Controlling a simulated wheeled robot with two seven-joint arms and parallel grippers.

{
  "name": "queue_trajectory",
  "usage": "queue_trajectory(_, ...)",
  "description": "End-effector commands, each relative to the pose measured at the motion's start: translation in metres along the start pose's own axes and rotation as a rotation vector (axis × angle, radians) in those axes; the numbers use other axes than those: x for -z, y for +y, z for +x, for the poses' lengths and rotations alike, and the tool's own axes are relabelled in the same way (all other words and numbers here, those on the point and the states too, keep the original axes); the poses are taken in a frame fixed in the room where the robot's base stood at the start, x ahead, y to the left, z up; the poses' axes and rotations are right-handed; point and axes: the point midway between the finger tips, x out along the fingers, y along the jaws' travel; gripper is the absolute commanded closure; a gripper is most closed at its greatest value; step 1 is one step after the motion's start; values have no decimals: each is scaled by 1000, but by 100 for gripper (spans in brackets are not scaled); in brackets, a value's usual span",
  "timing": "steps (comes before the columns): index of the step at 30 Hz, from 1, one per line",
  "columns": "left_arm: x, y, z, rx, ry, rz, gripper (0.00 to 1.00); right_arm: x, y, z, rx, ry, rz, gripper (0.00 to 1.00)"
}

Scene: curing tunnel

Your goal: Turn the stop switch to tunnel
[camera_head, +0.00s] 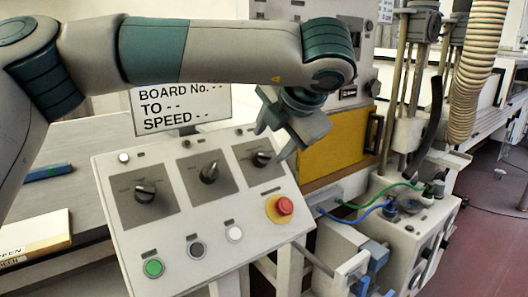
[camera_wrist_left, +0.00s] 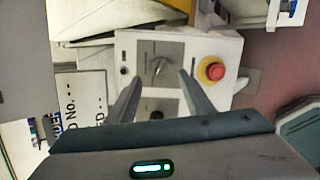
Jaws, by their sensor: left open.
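The sloped grey control panel (camera_head: 215,238) carries three black rotary switches in a row: a left switch (camera_head: 145,191), a middle switch (camera_head: 209,172) and a right switch (camera_head: 262,158). Their printed labels are too small to read, so I cannot tell by name which is the stop switch. My left gripper (camera_head: 271,143) is open over the right switch. In the left wrist view, the right switch (camera_wrist_left: 160,66) shows between the fingertips of the left gripper (camera_wrist_left: 161,77); I cannot tell if they touch it. The middle switch (camera_wrist_left: 155,108) is partly hidden there. My right gripper is not in view.
A red emergency button (camera_head: 284,205) on a yellow base sits close to the right switch. Green (camera_head: 153,267), dark (camera_head: 196,249) and white (camera_head: 234,232) buttons line the panel's lower part. A display sign (camera_head: 178,108) stands behind. Cables and a machine (camera_head: 410,235) are at right.

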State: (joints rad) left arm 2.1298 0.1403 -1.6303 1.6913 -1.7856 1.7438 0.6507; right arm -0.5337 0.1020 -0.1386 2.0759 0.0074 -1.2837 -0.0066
Motion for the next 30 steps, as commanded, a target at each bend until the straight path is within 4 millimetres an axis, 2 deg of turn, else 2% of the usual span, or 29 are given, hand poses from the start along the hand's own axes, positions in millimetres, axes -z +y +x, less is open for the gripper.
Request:
queue_trajectory(6, 0, 1, 39, 2, 3, -1, 53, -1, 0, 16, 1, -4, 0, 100)
queue_trajectory(12, 0, 1, 64, 1, 2, -2, 53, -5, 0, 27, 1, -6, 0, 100)
queue_trajectory(18, 0, 0, 74, 0, -1, -1, 53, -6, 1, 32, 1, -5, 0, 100)
queue_trajectory(27, 0, 0, 75, 0, 0, -1, 53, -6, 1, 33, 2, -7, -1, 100)
queue_trajectory(30, 0, 0, 75, 0, 0, -1, 77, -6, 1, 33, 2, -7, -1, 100)
